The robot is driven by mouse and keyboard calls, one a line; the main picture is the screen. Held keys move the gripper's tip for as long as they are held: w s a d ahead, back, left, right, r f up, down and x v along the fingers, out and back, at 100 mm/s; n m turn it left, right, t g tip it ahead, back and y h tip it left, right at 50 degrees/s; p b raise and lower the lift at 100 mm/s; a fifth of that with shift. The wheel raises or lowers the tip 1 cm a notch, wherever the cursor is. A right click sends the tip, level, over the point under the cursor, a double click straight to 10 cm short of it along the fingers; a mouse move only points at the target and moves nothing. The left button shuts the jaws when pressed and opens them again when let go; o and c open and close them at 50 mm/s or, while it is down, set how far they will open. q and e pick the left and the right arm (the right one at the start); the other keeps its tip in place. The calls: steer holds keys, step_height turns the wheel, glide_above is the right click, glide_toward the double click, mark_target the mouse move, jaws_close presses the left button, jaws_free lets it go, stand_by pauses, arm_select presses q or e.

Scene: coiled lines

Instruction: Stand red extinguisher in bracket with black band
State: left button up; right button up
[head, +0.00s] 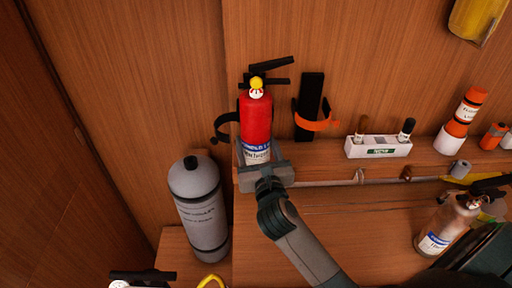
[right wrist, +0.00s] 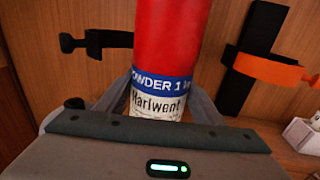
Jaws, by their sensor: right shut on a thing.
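The red extinguisher (head: 256,120) stands upright with a black handle, yellow-and-white gauge and blue-white label. My right gripper (head: 263,170) is shut on its lower body, around the label; in the right wrist view the red cylinder (right wrist: 172,40) rises between the fingers. The bracket with the black band (head: 222,127) is on the wooden wall directly behind the extinguisher, mostly hidden by it. Its open black band (right wrist: 105,42) sticks out to the left in the wrist view. I cannot tell whether the extinguisher touches it. My left gripper is not in view.
A bracket with an orange band (head: 316,124) is just right. A grey cylinder (head: 199,205) stands lower left. A white holder (head: 378,147), orange-white bottles (head: 461,120) and a pale extinguisher (head: 447,225) are to the right. Another black handle (head: 143,274) shows at bottom left.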

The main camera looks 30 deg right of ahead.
steer(key=shift+d+b+x, duration=0.25)
steer(key=shift+b+x, duration=0.35)
steer(key=shift+x, duration=0.95)
steer(key=shift+d+b+x, duration=0.25)
steer(key=shift+b+x, duration=0.35)
steer(key=shift+x, duration=1)
steer(key=shift+s+f, duration=0.2)
steer(key=shift+f, duration=0.15)
steer(key=o, duration=1.5)
steer(key=shift+c, duration=0.2)
steer(key=shift+s+a, duration=0.1)
steer(key=shift+s, duration=0.05)
